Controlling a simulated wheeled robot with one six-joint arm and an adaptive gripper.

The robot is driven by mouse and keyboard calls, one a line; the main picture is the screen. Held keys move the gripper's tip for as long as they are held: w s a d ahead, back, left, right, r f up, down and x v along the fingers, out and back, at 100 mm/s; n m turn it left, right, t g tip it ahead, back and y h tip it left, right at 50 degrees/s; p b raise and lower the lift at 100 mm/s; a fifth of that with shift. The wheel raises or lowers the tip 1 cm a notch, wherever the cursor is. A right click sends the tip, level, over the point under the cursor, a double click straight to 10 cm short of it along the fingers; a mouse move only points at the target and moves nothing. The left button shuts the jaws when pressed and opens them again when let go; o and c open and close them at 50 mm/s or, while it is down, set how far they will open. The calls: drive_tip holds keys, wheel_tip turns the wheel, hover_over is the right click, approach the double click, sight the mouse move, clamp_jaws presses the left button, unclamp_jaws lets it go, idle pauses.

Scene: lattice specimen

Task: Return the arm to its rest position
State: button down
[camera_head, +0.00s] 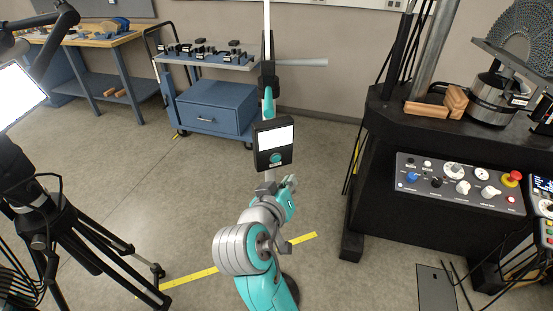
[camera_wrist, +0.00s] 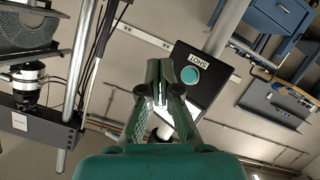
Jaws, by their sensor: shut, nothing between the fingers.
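My teal and grey arm (camera_head: 262,235) rises from the bottom middle of the head view, bent, with its wrist just below a black box. In the wrist view, my green gripper (camera_wrist: 160,78) has its two fingertips close together, with nothing seen between them. In the head view its fingers are not clearly visible. The black box (camera_head: 259,153) has a white lit panel and a teal button (camera_head: 276,159). The wrist view shows the box (camera_wrist: 206,92) and button (camera_wrist: 189,75) just beside my fingertips. Whether they touch cannot be told.
A test machine with a control panel (camera_head: 460,186) stands at right, wood blocks (camera_head: 427,109) on its ledge. A black tripod (camera_head: 75,235) stands at left. A blue cart (camera_head: 212,112) and a workbench (camera_head: 88,40) are behind. Yellow tape (camera_head: 190,277) marks the open floor.

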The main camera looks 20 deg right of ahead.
drive_tip(key=shift+f, duration=0.1)
drive_tip(key=s+f+n+t+y, duration=0.2)
drive_tip(key=s+f+n+y, duration=0.45)
drive_tip(key=s+f, duration=1.25)
drive_tip(key=s+r+m+y, duration=0.1)
drive_tip(key=s+m, duration=0.1)
drive_tip(key=s, duration=0.9)
drive_tip(key=s+r+m+t+y, duration=0.1)
drive_tip(key=s+m+y, duration=0.1)
drive_tip(key=s, duration=0.9)
drive_tip(key=shift+d+r+t, duration=0.25)
drive_tip(key=shift+r+t, duration=0.05)
